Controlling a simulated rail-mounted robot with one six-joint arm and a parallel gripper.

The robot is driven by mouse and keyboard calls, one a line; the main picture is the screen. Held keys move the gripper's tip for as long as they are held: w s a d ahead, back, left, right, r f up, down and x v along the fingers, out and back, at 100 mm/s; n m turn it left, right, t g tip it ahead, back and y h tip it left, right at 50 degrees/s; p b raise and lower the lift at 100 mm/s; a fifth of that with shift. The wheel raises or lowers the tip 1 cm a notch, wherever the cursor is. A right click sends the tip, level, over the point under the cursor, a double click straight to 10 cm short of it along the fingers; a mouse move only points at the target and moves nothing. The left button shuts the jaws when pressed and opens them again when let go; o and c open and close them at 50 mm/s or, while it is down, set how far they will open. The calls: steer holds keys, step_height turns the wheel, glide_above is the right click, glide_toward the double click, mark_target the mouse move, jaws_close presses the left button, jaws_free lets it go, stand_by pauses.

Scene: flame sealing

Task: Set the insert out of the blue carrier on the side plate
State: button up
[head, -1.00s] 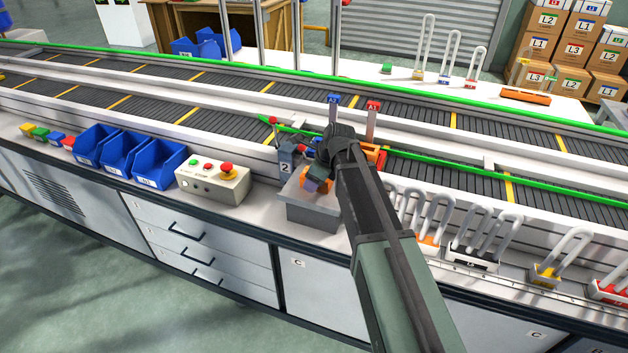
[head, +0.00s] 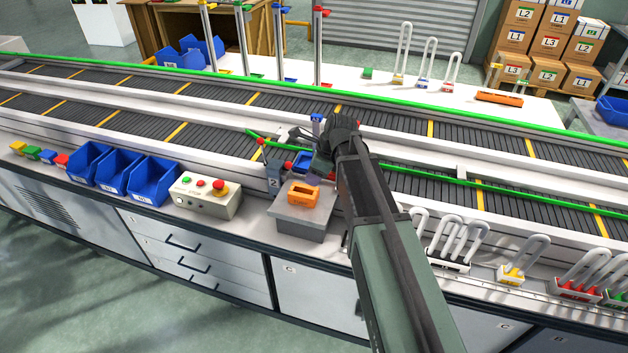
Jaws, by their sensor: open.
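A small blue piece (head: 303,160), which may be the blue carrier, shows beside my gripper (head: 319,164) at the near edge of the conveyor; my arm hides part of that area. My gripper is open, and its fingertips are hard to make out. I cannot tell whether it touches the blue piece or whether an insert is in it. An orange frame-like block (head: 302,194) sits on a grey raised block (head: 302,219), apart from my gripper. I cannot tell which surface is the side plate.
A grey post marked 2 (head: 273,176) stands left of the orange block. A control box (head: 207,198) and blue bins (head: 154,184) are further left. Racks with pale looped tubes (head: 449,262) stand right of my arm. A green rail (head: 430,179) runs along the conveyor.

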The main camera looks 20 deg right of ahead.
steer(key=s+a+f+n+g+h, duration=0.1)
steer(key=s+a+n+g+h, duration=0.1)
steer(key=s+n, duration=1.7)
steer(key=a+n+h, duration=0.1)
steer(key=n, duration=0.4)
steer(key=shift+f+h, duration=0.15)
steer(key=shift+h, duration=0.15)
steer(key=shift+s, duration=0.1)
